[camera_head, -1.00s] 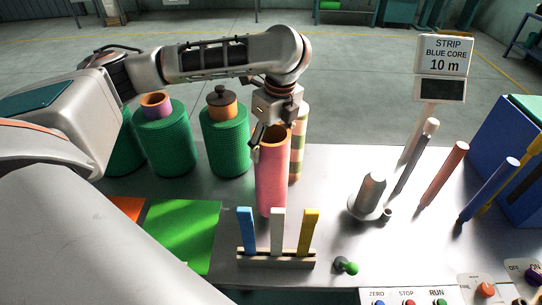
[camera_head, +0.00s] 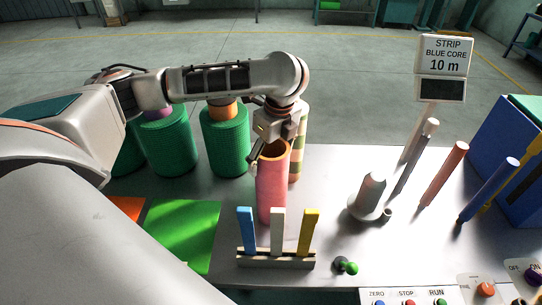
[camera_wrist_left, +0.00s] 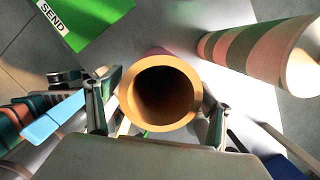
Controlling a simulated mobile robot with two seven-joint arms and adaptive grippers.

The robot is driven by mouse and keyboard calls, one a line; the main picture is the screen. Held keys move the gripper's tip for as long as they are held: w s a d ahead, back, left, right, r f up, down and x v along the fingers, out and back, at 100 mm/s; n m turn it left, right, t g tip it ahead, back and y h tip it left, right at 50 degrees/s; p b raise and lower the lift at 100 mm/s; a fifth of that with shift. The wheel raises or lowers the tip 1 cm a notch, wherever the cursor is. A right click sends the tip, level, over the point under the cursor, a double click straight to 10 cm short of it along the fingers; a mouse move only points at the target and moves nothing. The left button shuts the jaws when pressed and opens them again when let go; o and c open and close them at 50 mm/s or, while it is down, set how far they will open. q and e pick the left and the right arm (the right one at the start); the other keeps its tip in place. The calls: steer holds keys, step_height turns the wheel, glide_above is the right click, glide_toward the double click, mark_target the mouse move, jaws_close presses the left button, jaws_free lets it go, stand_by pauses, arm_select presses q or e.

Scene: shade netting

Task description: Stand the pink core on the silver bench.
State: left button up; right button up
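The pink core (camera_head: 271,192) is an upright tube with an orange inner wall, in the middle of the head view. Its open orange rim (camera_wrist_left: 160,96) faces the left wrist camera. My left gripper (camera_head: 265,150) is at its top, with one finger on each side of the tube in the wrist view (camera_wrist_left: 158,112), shut on it. The silver bench (camera_head: 325,180) lies below. The core's lower end is partly behind the rack of coloured strips, so I cannot tell whether it touches the bench. My right gripper is not in view.
A striped post (camera_head: 297,150) stands close behind the core. A rack (camera_head: 275,259) with blue, white and yellow strips is in front. Green rolls (camera_head: 225,145) stand at left. A cone (camera_head: 371,195) and several slanted rods are at right. A green mat (camera_head: 180,232) lies left.

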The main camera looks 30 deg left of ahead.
arm_select(q)
steer(key=shift+r, duration=0.1)
step_height(320, 180, up, 12)
steer(key=d, duration=0.1)
steer(key=shift+s+d, duration=0.25)
steer(key=shift+d, duration=0.15)
stand_by(0.7)
steer(key=shift+s, duration=0.1)
